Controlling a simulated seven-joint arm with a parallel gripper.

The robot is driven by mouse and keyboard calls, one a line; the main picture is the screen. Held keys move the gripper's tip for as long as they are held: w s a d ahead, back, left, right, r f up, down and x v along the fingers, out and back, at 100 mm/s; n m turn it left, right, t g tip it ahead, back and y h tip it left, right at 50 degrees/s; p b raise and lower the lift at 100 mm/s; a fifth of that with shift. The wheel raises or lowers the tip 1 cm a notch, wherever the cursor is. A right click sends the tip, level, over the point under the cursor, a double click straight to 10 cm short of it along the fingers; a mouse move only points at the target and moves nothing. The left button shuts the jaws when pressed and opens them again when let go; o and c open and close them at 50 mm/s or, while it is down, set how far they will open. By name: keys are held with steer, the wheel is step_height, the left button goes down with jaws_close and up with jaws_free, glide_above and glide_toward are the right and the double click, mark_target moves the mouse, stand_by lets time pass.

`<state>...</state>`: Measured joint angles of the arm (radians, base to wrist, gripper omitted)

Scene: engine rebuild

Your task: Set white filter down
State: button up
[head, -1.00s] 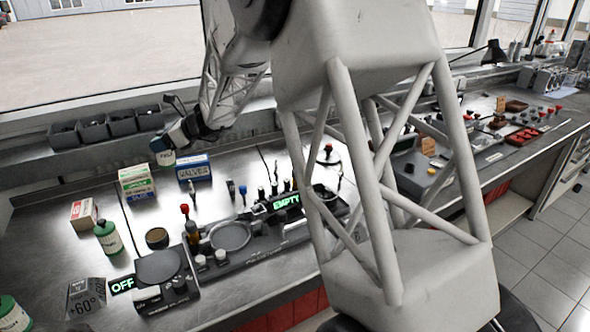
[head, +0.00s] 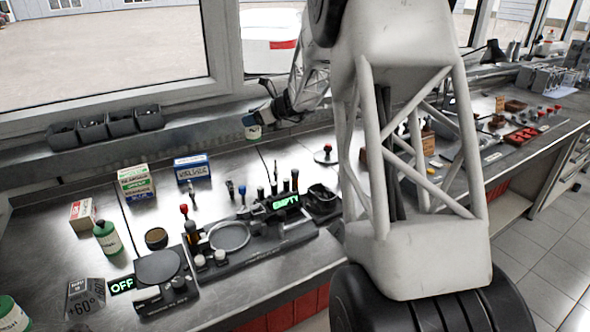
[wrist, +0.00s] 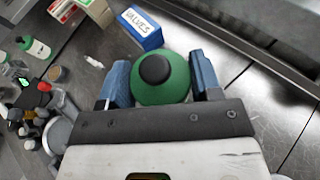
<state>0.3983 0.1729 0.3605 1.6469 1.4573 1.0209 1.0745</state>
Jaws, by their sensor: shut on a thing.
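The white filter (head: 254,133) is in my gripper (head: 250,121), near the back of the steel bench in the head view. Its lower part looks pale there, and most of it is small or covered by the fingers.
The blue VALVES box (head: 191,168) and a green-and-white box (head: 136,181) stand left of my gripper. Black bins (head: 120,121) sit on the back ledge. A tool tray with an EMPTY sign (head: 285,202) lies in front. Bare bench (head: 240,168) lies between.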

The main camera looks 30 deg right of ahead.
steer(key=s+d+m+h, duration=0.1)
steer(key=s+d, duration=0.2)
steer(key=d, duration=1.3)
steer(key=shift+t, duration=0.5)
steer(key=shift+w+a+f, duration=0.15)
steer(key=shift+a+f, duration=0.05)
steer(key=shift+f, duration=1.15)
steer(key=shift+w+a+f, duration=0.1)
steer(key=shift+a+f, duration=0.05)
steer(key=shift+f, duration=1.15)
steer(key=shift+f, duration=0.15)
steer(key=shift+f, duration=3)
steer(key=shift+f, duration=1.9)
